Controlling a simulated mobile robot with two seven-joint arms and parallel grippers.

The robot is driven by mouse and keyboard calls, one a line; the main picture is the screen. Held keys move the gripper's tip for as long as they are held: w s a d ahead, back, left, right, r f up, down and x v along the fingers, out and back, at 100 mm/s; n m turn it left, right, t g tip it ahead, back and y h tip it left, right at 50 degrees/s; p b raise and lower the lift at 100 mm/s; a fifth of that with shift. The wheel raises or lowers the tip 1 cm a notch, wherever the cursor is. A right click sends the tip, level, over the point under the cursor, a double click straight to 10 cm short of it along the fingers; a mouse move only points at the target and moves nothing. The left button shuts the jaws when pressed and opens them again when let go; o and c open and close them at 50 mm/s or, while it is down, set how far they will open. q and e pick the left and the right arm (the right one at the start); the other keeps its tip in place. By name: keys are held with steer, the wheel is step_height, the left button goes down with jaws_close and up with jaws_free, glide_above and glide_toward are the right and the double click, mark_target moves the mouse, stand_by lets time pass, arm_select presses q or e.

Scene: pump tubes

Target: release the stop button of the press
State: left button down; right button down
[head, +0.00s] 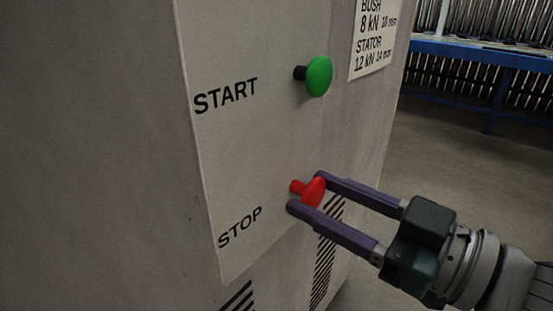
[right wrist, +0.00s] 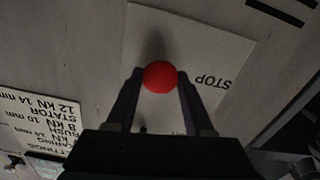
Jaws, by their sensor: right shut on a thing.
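The red stop button (head: 314,191) sticks out from the light panel beside the printed word STOP. My right gripper (head: 304,191) comes in from the lower right and is shut on the button's red head, one finger on each side. In the right wrist view the red head (right wrist: 160,76) sits between the two dark fingertips (right wrist: 159,80). The green start button (head: 319,76) stands out on a dark stem higher on the same panel, beside the word START, apart from the gripper. My left gripper is not in view.
The press's grey cabinet (head: 120,150) fills the left, with dark slotted vents (head: 325,255) below the panel. A printed settings sheet (head: 374,35) is at the upper right. A blue-framed rack (head: 490,50) stands behind, with open floor before it.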

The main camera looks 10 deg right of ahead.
steer(key=shift+s+d+r+p, duration=0.15)
steer(key=shift+s+d+p, duration=0.35)
steer(key=shift+p, duration=0.2)
steer(key=shift+a, duration=0.1)
steer(key=c, duration=0.6)
jaws_free()
steer(key=shift+s, duration=0.1)
steer(key=shift+o, duration=0.8)
steer(key=shift+s, duration=0.1)
steer(key=p+v, duration=0.2)
steer(key=v, duration=0.8)
